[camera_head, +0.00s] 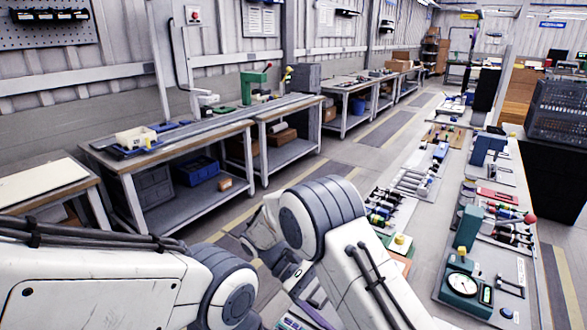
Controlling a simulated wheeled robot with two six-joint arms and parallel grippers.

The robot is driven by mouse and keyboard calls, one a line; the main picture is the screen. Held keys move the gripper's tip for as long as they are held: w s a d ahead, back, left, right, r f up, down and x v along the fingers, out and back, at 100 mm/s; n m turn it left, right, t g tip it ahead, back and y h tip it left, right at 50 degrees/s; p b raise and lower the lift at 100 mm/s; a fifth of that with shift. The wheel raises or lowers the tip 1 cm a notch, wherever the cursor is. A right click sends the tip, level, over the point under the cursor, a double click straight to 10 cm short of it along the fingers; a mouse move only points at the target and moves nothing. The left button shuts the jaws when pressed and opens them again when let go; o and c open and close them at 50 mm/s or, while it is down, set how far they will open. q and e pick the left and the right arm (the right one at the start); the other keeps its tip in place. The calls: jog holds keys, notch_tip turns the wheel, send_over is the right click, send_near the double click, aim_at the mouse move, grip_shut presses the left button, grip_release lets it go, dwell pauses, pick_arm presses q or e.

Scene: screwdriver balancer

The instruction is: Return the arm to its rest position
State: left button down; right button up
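My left arm (95,285) comes in from the left edge. It is white with dark cables on top and reaches a grey-banded joint (228,290) at the bottom. Its gripper is not in view. My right arm (370,290) rises from the bottom right to a large grey-banded joint (325,212) in the middle. Its forearm folds down behind that joint to smaller wrist parts (285,265). I cannot make out fingertips there, and no held object can be seen.
A long bench (423,215) with screwdrivers, clamps and a teal dial gauge (462,282) runs along the right, close to my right arm. Workbenches (185,143) stand along the left wall. A black crate (558,108) stands far right. The aisle floor (345,160) between is clear.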

jog(key=s+a+r+t+y, duration=0.2)
jog(key=s+r+t+y, duration=0.1)
jog(key=s+y, duration=0.3)
jog(key=s+a+r+t+y, duration=0.3)
jog(key=s+t+y, duration=0.2)
jog(key=s, duration=0.6)
jog(key=shift+r+n+y, duration=0.3)
jog(key=shift+y, duration=0.1)
